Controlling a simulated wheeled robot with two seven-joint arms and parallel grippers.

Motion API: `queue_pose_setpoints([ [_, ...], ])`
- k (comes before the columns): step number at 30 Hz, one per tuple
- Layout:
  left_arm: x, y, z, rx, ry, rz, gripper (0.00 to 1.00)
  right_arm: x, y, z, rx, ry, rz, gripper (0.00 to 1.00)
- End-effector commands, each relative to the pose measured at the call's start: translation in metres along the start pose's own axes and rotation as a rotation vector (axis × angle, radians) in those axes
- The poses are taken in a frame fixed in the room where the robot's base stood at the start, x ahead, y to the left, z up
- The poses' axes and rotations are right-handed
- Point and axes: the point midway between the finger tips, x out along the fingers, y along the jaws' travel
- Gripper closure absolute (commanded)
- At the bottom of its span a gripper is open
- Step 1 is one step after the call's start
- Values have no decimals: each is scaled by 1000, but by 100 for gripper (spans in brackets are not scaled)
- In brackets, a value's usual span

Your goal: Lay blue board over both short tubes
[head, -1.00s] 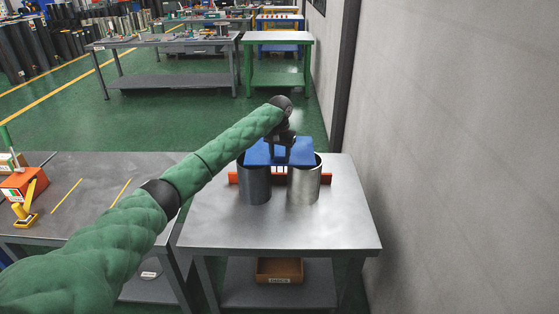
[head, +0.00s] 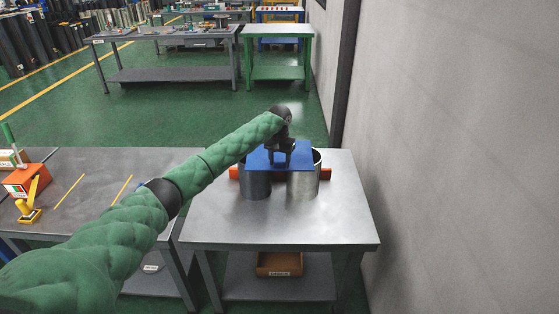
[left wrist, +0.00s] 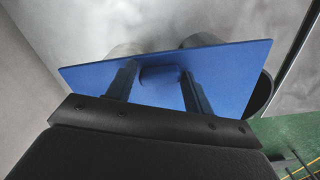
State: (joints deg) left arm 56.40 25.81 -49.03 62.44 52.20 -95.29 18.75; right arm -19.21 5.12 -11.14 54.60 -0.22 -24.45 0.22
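The blue board (head: 304,161) is at the tops of the two short tubes and hides most of their openings. It also shows in the left wrist view (left wrist: 235,75). The dark grey tube (head: 256,184) stands on the left and the bright metal tube (head: 302,184) on the right, both upright and side by side. My left gripper (head: 280,159) comes down from above, its two fingers on either side of a raised blue grip at the board's middle (left wrist: 160,72). Whether the board touches both rims I cannot tell. My right gripper is not in view.
The tubes stand on a grey metal table (head: 215,220) beside a plain wall (head: 460,160). An orange-red bar (head: 326,174) lies behind the tubes. A brown bin (head: 279,264) sits on the shelf below. A second table (head: 95,195) at left carries an orange-and-yellow device (head: 27,183).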

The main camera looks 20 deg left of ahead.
Motion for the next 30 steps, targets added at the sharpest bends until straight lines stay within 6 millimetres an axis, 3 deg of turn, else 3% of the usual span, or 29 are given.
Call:
queue_pose_setpoints([
  [2,0,0,0,0,0,0,32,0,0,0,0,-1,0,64],
  [16,-10,0,-1,1,2,1,32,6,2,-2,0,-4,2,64],
  [19,-24,0,-1,2,4,0,32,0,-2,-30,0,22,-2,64],
  [30,-80,0,-1,0,3,0,32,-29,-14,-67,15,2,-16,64],
])
